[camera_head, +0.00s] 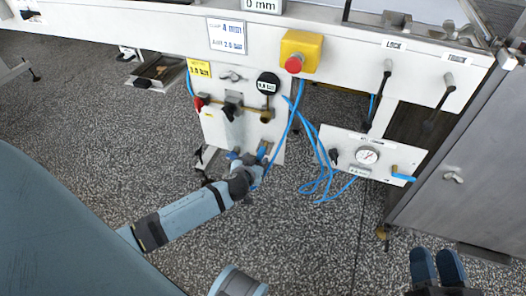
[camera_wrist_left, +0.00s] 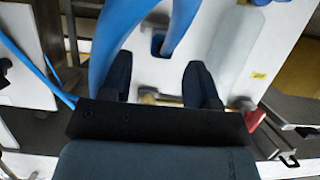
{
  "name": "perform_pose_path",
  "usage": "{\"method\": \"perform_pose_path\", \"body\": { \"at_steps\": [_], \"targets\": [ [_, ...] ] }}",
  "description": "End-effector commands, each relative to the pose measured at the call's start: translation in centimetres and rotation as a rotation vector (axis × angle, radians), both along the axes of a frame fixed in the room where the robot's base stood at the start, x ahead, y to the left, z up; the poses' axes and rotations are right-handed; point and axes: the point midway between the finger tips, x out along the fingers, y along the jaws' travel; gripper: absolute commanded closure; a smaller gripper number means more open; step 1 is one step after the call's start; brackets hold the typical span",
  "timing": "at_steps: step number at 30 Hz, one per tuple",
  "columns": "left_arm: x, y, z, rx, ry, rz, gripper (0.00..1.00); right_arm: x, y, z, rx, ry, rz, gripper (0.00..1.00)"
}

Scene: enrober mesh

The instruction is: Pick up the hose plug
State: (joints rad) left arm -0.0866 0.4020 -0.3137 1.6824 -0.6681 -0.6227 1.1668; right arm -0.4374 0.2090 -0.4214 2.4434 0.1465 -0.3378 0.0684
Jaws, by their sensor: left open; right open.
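I cannot single out the hose plug with certainty; blue hoses (camera_head: 293,115) run down the lower front panel to where my left gripper (camera_head: 262,152) is. In the left wrist view, a thick blue hose (camera_wrist_left: 117,42) fills the upper middle, close to the camera. My left gripper (camera_wrist_left: 160,78) also shows there, its two dark fingers apart. A small brass-coloured fitting (camera_wrist_left: 148,96) shows between the fingers, partly hidden by the gripper body; I cannot tell if anything is touched. My right gripper (camera_head: 437,266) is open and empty over the floor at bottom right.
The white panel (camera_head: 215,122) carries a red-handled valve (camera_head: 200,103), a black knob (camera_head: 232,106) and a black round gauge (camera_head: 267,84). A gauge panel (camera_head: 340,150) with loose blue hoses stands to the right. A yellow box with a red button (camera_head: 293,62) is above.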

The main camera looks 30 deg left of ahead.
Motion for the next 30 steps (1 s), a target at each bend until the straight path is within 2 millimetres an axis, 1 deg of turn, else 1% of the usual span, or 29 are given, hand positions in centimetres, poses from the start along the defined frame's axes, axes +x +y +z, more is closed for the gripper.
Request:
{"method": "perform_pose_path", "body": {
  "at_steps": [1, 3, 7, 11, 17, 20, 21, 23, 24, 25, 30],
  "targets": [
    [0.8, 0.4, -0.4, 0.005, -0.003, 0.0, 0.45, 0.0, 0.0, -0.9, -0.009, 0.014, 0.004, 0.57],
    [1.9, 0.6, -0.7, 0.006, -0.004, -0.001, 0.45, 0.1, 0.1, -1.7, -0.021, 0.034, 0.012, 0.57],
    [3.4, 0.9, -1.3, 0.003, -0.002, -0.001, 0.45, 0.0, 0.2, -2.6, -0.037, 0.065, 0.023, 0.57],
    [4.1, 1.0, -1.5, 0.003, 0.0, -0.001, 0.45, 0.0, 0.2, -2.9, -0.045, 0.079, 0.028, 0.57],
    [4.1, 1.0, -1.4, 0.002, 0.0, -0.001, 0.45, 0.0, 0.2, -2.9, -0.045, 0.08, 0.028, 0.57],
    [4.0, 1.0, -1.4, 0.002, 0.0, -0.001, 0.65, 0.0, 0.2, -2.9, -0.045, 0.08, 0.028, 0.57],
    [4.0, 1.0, -1.4, 0.002, 0.0, -0.001, 0.75, 0.0, 0.2, -2.9, -0.045, 0.08, 0.028, 0.57],
    [4.0, 1.0, -1.4, 0.002, 0.0, -0.001, 0.88, 0.0, 0.2, -2.9, -0.045, 0.08, 0.028, 0.57],
    [4.0, 1.0, -1.4, 0.002, 0.0, -0.001, 0.98, 0.0, 0.2, -2.9, -0.045, 0.08, 0.028, 0.57],
    [4.0, 1.0, -1.4, 0.002, 0.0, -0.001, 1.0, 0.0, 0.2, -2.9, -0.045, 0.08, 0.028, 0.57],
    [4.1, 1.0, -1.4, 0.002, -0.001, -0.001, 1.0, 0.0, 0.2, -2.9, -0.045, 0.08, 0.028, 0.57]
  ]
}}
